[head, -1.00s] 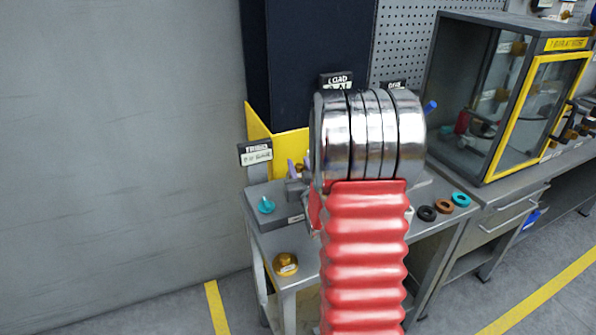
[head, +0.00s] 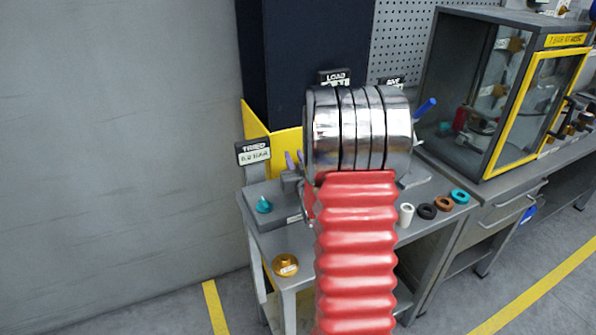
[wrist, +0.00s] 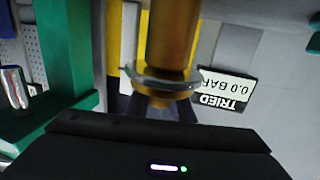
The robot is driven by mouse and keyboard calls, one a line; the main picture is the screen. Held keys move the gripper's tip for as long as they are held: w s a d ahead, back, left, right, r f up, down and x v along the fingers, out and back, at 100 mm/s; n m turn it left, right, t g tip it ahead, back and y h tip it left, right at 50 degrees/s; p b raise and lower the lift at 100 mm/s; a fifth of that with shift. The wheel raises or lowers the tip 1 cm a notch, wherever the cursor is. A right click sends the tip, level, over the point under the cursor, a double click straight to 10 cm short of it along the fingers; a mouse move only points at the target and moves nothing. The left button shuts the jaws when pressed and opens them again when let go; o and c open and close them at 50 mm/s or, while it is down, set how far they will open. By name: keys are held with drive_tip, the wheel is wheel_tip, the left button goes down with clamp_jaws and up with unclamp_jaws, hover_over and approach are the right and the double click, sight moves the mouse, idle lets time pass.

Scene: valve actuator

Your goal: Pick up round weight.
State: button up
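A round brass-coloured weight (head: 285,265) sits at the front left corner of the grey bench (head: 335,258) in the head view.
A teal knob (head: 264,204) stands near the bench's left edge by the TRIED sign (head: 254,153). A white cylinder (head: 406,214) and black, brown and teal rings (head: 460,196) lie on the right. A glass-fronted cabinet (head: 525,100) stands beyond. A green frame (wrist: 66,60) is close at left in the wrist view.

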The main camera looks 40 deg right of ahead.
clamp_jaws()
drive_tip(key=shift+r, duration=0.1)
wheel_tip(320, 180, up, 10)
idle(0.7)
idle(0.4)
